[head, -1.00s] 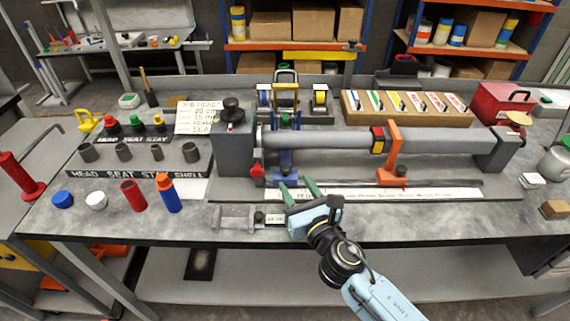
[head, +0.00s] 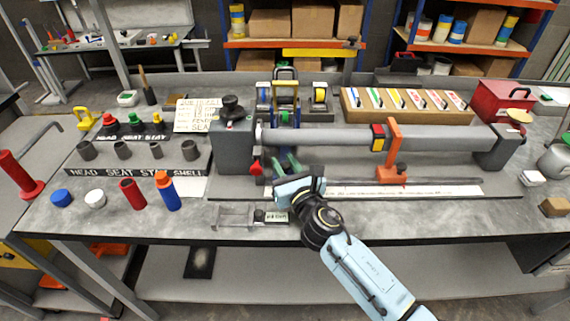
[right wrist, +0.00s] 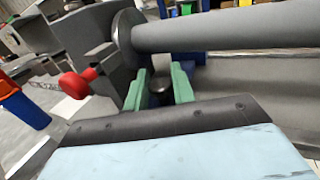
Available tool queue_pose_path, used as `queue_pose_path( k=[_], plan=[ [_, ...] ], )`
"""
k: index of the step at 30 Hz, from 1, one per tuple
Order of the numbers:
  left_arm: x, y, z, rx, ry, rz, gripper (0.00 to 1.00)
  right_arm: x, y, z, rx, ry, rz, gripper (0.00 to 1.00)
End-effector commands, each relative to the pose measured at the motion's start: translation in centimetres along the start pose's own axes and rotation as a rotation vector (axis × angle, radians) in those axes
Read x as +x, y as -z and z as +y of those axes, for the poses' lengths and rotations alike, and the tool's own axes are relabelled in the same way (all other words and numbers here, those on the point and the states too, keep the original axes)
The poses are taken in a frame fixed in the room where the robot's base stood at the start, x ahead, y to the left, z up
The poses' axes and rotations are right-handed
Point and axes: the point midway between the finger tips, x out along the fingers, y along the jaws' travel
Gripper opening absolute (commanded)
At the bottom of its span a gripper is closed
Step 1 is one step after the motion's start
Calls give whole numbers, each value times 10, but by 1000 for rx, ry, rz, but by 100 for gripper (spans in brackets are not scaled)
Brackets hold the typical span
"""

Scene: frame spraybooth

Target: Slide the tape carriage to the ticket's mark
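My right gripper (head: 287,164) is at the carriage's lower front. In the right wrist view, its green fingers (right wrist: 160,88) stand apart on either side of a dark knob (right wrist: 160,86), and I see a gap beside it. The white scale strip (head: 420,191) runs along the front of the bed. The job ticket (head: 197,115) stands behind left; its writing is too small to read surely. My left gripper is out of view.
An orange bracket (head: 393,150) stands further right on the tube (head: 340,139). A grey block with a red knob (head: 256,168) is close left of the gripper. A grey gauge (head: 236,217) lies at the front edge. The rail between carriage and bracket looks clear.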

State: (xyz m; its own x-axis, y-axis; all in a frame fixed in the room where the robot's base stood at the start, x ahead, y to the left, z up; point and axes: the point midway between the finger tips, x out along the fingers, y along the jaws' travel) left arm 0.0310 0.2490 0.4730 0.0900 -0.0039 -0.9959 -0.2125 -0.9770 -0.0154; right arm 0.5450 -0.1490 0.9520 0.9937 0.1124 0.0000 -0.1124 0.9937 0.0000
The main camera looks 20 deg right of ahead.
Motion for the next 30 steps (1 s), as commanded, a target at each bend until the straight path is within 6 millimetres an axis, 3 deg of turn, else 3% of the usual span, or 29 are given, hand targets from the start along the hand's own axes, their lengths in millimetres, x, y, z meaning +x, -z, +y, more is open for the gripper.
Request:
queue_pose_path(
  k=[1, 4, 14, 30],
  plan=[
    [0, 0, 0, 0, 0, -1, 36, 0, 0, 0, 0, 0, 0, 14],
    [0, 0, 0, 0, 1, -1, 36, 0, 0, 0, 0, 0, 0, 1],
    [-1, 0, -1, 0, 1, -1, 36, -2, 0, -6, -2, 1, 1, 0],
    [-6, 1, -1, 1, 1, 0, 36, -37, 0, -92, -6, -8, 1, 0]
  ],
)
